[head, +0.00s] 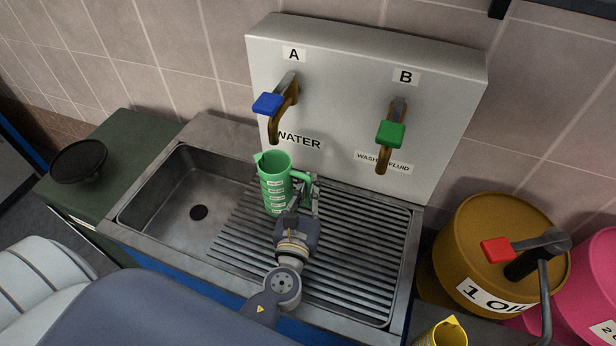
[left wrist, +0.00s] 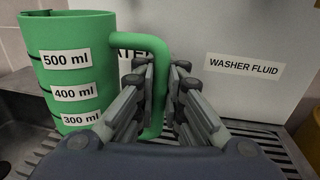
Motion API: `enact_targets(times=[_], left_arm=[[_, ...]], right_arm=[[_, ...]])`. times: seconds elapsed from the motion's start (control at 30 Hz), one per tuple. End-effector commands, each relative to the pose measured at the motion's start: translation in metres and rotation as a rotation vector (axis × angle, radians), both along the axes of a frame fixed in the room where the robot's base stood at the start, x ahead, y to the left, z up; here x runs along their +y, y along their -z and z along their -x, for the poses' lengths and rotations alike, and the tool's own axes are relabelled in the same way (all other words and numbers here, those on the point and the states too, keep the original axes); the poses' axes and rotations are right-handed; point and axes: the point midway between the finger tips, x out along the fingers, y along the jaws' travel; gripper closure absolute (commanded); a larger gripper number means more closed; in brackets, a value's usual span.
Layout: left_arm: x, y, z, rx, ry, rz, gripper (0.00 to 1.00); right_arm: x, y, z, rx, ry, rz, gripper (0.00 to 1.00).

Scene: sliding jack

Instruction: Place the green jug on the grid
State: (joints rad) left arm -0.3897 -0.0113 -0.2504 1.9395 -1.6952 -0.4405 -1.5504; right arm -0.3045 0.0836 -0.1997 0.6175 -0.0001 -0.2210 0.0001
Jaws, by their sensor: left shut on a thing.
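The green jug (head: 274,181) stands upright at the left part of the ribbed grid (head: 350,255) in the sink unit, below the WATER tap. I cannot tell whether its base touches the grid. My left gripper (head: 303,199) is shut on the jug's handle. In the left wrist view the jug (left wrist: 75,70) shows marks of 300 to 500 ml, and its handle is between the fingers of my left gripper (left wrist: 160,85). The jug's base is hidden there. My right gripper is not in view.
A tap with a blue handle (head: 267,104) hangs above the jug, and one with a green handle (head: 390,134) is to its right. The basin (head: 170,195) is open at left. A brown drum (head: 490,250) and a yellow jug (head: 444,333) are at right.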

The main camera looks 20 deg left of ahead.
Motion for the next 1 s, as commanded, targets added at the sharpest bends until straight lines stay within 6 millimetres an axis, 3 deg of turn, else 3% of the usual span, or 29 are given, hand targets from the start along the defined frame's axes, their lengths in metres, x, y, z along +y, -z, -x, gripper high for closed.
enact_targets(times=[0.1, 0.23, 0.53, 0.97, 1.0], left_arm=[[0.010, -0.001, -0.022, -0.002, 0.001, -0.001, 1.00], [0.015, 0.003, -0.033, -0.001, 0.001, -0.001, 1.00], [0.015, 0.036, -0.035, 0.001, 0.002, -0.002, 1.00], [0.015, 0.044, -0.034, 0.000, 0.001, 0.000, 1.00], [0.015, 0.043, -0.034, 0.001, 0.001, 0.000, 0.88]], right_arm=[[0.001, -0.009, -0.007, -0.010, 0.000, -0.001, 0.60], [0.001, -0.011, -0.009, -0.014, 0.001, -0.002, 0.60], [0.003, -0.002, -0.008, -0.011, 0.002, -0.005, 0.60], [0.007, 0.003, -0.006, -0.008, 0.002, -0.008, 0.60], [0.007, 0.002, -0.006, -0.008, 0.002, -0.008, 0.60]])
